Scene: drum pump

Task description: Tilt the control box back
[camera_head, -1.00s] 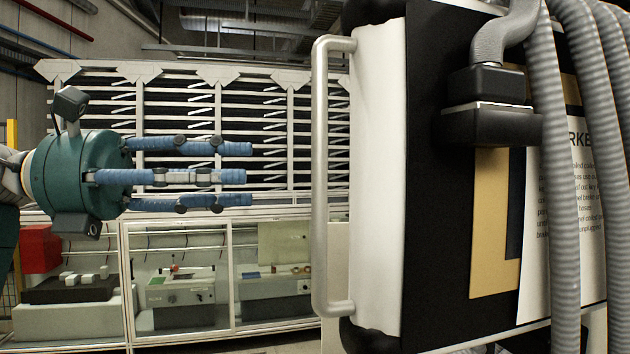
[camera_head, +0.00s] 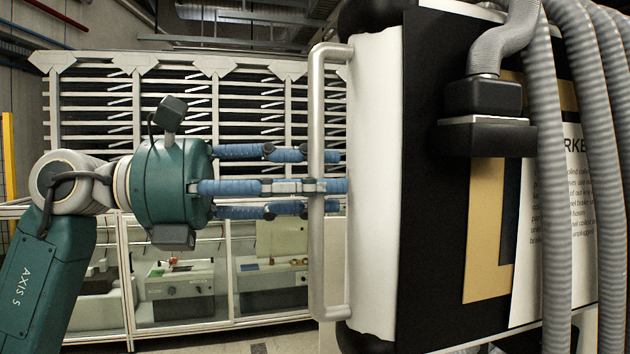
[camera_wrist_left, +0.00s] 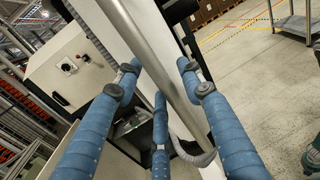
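The control box (camera_head: 430,220), a large black box with a white side panel, fills the right of the head view. A tall silver bar handle (camera_head: 317,110) runs upright along its left side; it also crosses the left wrist view (camera_wrist_left: 150,50) diagonally. My left gripper (camera_head: 335,182) has three blue fingers reaching across the handle. My right gripper is not in view.
Thick grey corrugated hoses (camera_head: 560,180) and a black connector (camera_head: 485,115) are on the box face. Behind stand a slatted rack (camera_head: 180,100) and benches with machines (camera_head: 180,280). The wrist view shows a cream cabinet (camera_wrist_left: 75,65) and open floor (camera_wrist_left: 245,65) at right.

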